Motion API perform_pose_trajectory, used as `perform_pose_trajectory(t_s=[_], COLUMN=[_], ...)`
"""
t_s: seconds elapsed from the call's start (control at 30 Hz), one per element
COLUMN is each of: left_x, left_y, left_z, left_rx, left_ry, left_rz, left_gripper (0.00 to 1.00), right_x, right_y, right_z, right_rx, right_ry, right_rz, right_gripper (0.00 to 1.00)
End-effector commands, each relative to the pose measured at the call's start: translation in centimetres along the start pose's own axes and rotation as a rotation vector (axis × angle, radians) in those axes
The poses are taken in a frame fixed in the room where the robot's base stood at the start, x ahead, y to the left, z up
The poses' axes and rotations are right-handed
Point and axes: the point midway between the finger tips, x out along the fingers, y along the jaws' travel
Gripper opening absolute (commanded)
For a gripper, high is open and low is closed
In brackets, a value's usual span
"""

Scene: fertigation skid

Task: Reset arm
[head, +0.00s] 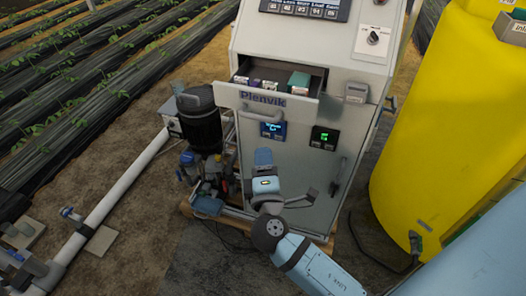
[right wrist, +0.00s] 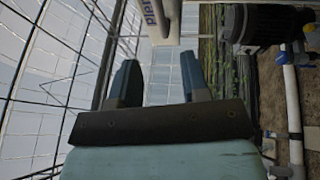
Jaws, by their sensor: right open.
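My right arm comes in from the lower right of the head view. Its gripper (head: 263,157) is in front of the lower door of the grey cabinet (head: 300,165), below the open drawer. In the right wrist view the two blue-grey fingers (right wrist: 159,62) are spread apart with nothing between them. A piece of the cabinet (right wrist: 160,20) with its lettering shows beyond the fingertips. My left gripper is in neither view.
The open drawer (head: 265,96) juts out and holds small boxes. A black motor pump (head: 199,118) stands left of the cabinet, and a yellow tank (head: 455,120) stands right. A white pipe (head: 115,193) runs along the ground.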

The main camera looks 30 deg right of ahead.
Motion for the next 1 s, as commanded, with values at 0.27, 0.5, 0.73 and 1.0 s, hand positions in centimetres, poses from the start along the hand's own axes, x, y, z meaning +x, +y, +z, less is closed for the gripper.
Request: perform_pose_trajectory(t_s=[0.27,0.5,0.73,1.0], left_x=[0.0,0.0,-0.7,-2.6], left_y=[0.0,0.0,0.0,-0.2], left_z=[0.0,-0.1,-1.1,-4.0], left_rx=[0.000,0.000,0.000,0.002], left_ry=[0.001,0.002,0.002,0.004], left_rz=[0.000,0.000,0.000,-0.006], left_gripper=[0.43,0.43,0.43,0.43], right_x=[-0.2,-0.2,-1.3,-8.6], right_y=[0.1,0.0,-3.0,-11.6], right_z=[0.0,0.0,-0.2,-0.5], right_rx=[0.000,0.000,0.116,0.640], right_ry=[0.000,0.000,0.075,0.203], right_rz=[0.000,0.000,-0.155,-0.686], right_gripper=[0.42,0.42,0.42,0.42])
